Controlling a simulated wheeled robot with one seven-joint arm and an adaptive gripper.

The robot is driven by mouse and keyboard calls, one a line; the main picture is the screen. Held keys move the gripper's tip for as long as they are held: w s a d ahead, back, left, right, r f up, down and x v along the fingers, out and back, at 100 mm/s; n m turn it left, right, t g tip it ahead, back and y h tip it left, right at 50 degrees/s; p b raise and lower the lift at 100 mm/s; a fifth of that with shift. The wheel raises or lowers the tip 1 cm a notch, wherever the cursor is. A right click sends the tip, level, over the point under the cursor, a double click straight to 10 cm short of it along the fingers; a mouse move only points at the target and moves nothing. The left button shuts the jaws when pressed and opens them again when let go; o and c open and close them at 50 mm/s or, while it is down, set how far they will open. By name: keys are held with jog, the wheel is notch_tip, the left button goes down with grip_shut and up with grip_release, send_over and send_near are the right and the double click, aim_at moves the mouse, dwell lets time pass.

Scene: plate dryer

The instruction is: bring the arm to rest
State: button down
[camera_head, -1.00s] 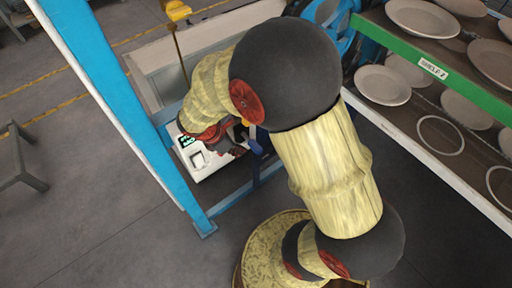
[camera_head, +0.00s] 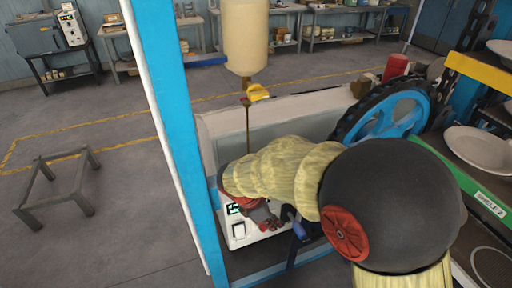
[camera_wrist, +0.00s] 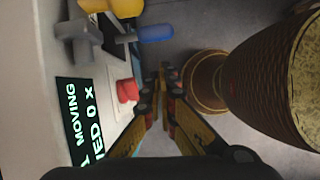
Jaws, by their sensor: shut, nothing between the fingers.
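My gripper (camera_wrist: 163,78) shows in the wrist view with its two fingers together and nothing between them. It is beside a white control panel (camera_wrist: 122,82) that carries a red button (camera_wrist: 128,90), a lever with a blue handle (camera_wrist: 155,33) and a dark display (camera_wrist: 82,120) with glowing text that reads "MOVING". The fingers look apart from the button. In the head view my bent arm in its yellowish sleeve reaches over the control box (camera_head: 238,228) and hides part of it. The gripper's fingertips are hard to make out there.
A blue post (camera_head: 172,130) stands left of the control box. Shelves with plates (camera_head: 480,150) are close on the right, beside a blue wheel (camera_head: 395,115). A low grey frame (camera_head: 58,185) stands on open floor at left. A brown ribbed round body (camera_wrist: 270,85) is right of my gripper.

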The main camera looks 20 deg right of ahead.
jog(key=s+a+r+m+t+y+b, duration=0.1)
jog(key=s+r+m+t+y, duration=0.1)
jog(key=s+r+m, duration=0.4)
jog(key=s+a+r+m+t+y+b, duration=0.1)
jog(key=s+a+r+m+t+y, duration=0.1)
jog(key=s+r+m, duration=0.4)
notch_tip(320, 180, up, 5)
jog(key=m+t+y, duration=0.1)
jog(key=m+t, duration=0.1)
jog(key=m, duration=0.3)
jog(key=shift+s+a, duration=0.3)
jog(key=shift+s, duration=0.1)
jog(key=c, duration=2.6)
grip_release()
